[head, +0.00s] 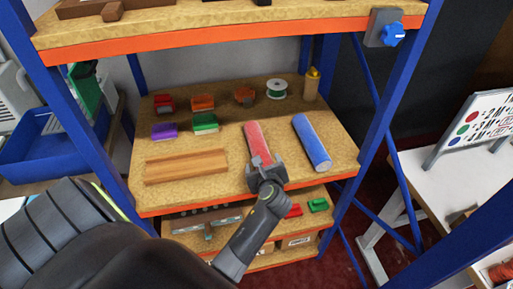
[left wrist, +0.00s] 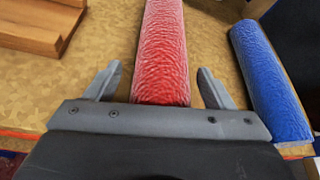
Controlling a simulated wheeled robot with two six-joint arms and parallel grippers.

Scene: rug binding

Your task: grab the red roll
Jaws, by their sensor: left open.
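The red roll (head: 257,140) lies on the middle shelf, its length running from front to back. My left gripper (head: 266,170) is at the near end of the roll. In the left wrist view the red roll (left wrist: 162,50) runs between the two open fingers of my left gripper (left wrist: 158,85), with a gap on each side. The roll's near end is hidden behind the gripper body there. My right gripper is not in view.
A blue roll (head: 311,143) lies to the right on the same shelf (head: 230,185). A wooden block (head: 186,167) lies to the left. Blue posts (head: 378,110) frame the shelf.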

